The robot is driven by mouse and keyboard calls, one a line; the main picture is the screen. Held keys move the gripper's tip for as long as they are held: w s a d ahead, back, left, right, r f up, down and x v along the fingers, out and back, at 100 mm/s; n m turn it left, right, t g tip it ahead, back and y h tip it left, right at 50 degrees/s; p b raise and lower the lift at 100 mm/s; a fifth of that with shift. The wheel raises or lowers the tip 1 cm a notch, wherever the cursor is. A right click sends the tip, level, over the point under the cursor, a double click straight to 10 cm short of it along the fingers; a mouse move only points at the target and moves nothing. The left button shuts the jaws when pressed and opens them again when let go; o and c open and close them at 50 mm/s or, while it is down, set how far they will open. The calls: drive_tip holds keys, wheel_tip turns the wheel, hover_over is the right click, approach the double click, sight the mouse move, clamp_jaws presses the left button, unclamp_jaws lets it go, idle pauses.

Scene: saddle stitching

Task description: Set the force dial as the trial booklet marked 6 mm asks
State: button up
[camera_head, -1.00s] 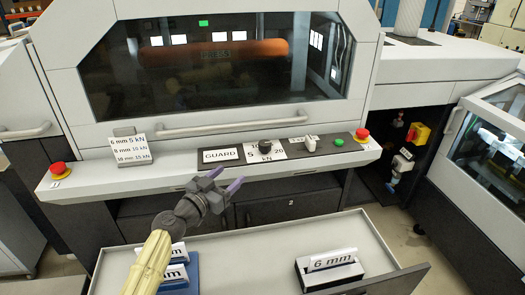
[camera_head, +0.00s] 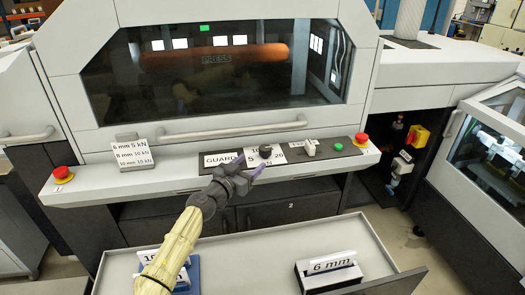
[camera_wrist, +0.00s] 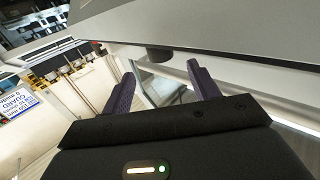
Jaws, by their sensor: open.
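The force dial (camera_head: 265,151) is a dark round knob on a white plate with numbers, on the press's front panel. Its pointer is too small to read. My gripper (camera_head: 251,166) is open and empty, its purple fingers just in front of and below the dial in the head view. In the wrist view a dark stub, seemingly the dial (camera_wrist: 160,54), shows just beyond the gap between my open fingers (camera_wrist: 161,72). The 6 mm booklet (camera_head: 332,263) lies in a holder at the tray's right. A card (camera_head: 134,154) reads 6 mm 5 kN, 8 mm 10 kN, 10 mm 15 kN.
The GUARD label (camera_head: 221,159) is left of the dial; a pale switch (camera_head: 310,147) and green button (camera_head: 338,147) are right. Red stop buttons (camera_head: 62,174) (camera_head: 361,139) flank the panel. A handle bar (camera_head: 232,130) runs above. Other booklets (camera_head: 163,256) lie at tray left.

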sight(262, 154)
drive_tip(key=p+x, duration=0.1)
drive_tip(key=x, duration=0.6)
drive_tip(key=shift+w+d, duration=0.15)
drive_tip(key=shift+w, duration=0.2)
drive_tip(key=c, duration=1)
drive_tip(key=shift+o, duration=0.2)
